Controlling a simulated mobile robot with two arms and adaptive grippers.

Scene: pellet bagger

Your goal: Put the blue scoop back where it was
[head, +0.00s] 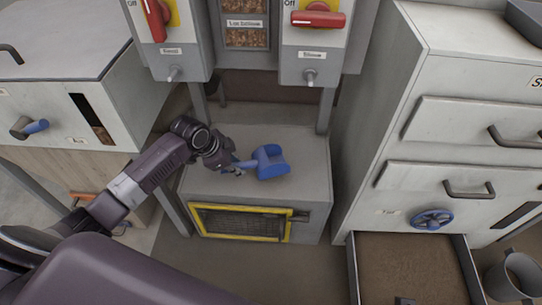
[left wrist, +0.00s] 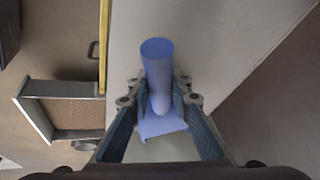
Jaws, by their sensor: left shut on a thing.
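The blue scoop (head: 270,163) is over the top of the low grey box (head: 310,185) in the head view, its bowl to the right and its handle to the left. My left gripper (head: 236,168) is shut on the scoop's handle. The left wrist view shows the blue handle (left wrist: 158,65) between the two fingers of the left gripper (left wrist: 159,90), with a flat blue part below. I cannot tell whether the scoop touches the box top. My right gripper is in neither view.
A yellow-framed grille (head: 240,223) is on the box front. Two grey units with red switches (head: 318,19) hang above it. A drawer cabinet (head: 455,110) stands right, with an open brown-filled drawer (head: 352,270) below. A grey mug (head: 512,275) is at lower right. A white cabinet (head: 60,110) stands left.

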